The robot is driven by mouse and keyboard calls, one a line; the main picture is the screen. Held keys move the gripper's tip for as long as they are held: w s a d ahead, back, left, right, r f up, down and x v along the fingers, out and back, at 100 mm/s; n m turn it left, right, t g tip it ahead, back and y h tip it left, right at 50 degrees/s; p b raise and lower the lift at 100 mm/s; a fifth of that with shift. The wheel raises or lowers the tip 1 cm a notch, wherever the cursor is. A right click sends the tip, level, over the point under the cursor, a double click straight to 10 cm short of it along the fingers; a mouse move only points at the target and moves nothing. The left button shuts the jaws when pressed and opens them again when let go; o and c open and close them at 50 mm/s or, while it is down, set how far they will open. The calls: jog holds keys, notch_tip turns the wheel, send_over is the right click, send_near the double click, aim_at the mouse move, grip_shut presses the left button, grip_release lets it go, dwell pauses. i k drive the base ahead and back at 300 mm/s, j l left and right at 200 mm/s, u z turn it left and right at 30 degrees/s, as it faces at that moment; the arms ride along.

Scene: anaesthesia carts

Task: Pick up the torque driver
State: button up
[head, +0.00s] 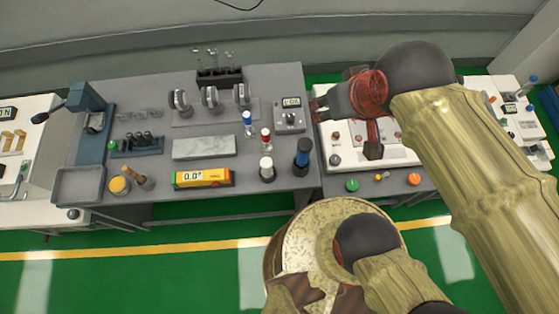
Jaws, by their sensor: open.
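I cannot tell for sure which item is the torque driver. Several small upright handled tools stand on the right part of the grey bench: a blue-and-black one (302,157), a white one with a dark base (266,169), a red-topped one (266,139) and a blue-topped one (248,124). My gripper (345,128), red and dark grey, is open, with its fingers spread and nothing seen between them. In the picture it is right of these tools, over the white panel unit. It touches none of them visibly, and its height is unclear.
The white panel unit (340,160) adjoins at right. Green floor (180,275) lies in front.

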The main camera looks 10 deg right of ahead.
aim_at(305, 145)
jog(key=u, duration=0.15)
jog(key=z, duration=1.4)
jog(key=i+l+u, duration=0.15)
jog(key=l+u, duration=0.5)
jog(key=i+l+u, duration=0.1)
jog(key=l+u, duration=0.25)
jog(key=l, duration=0.1)
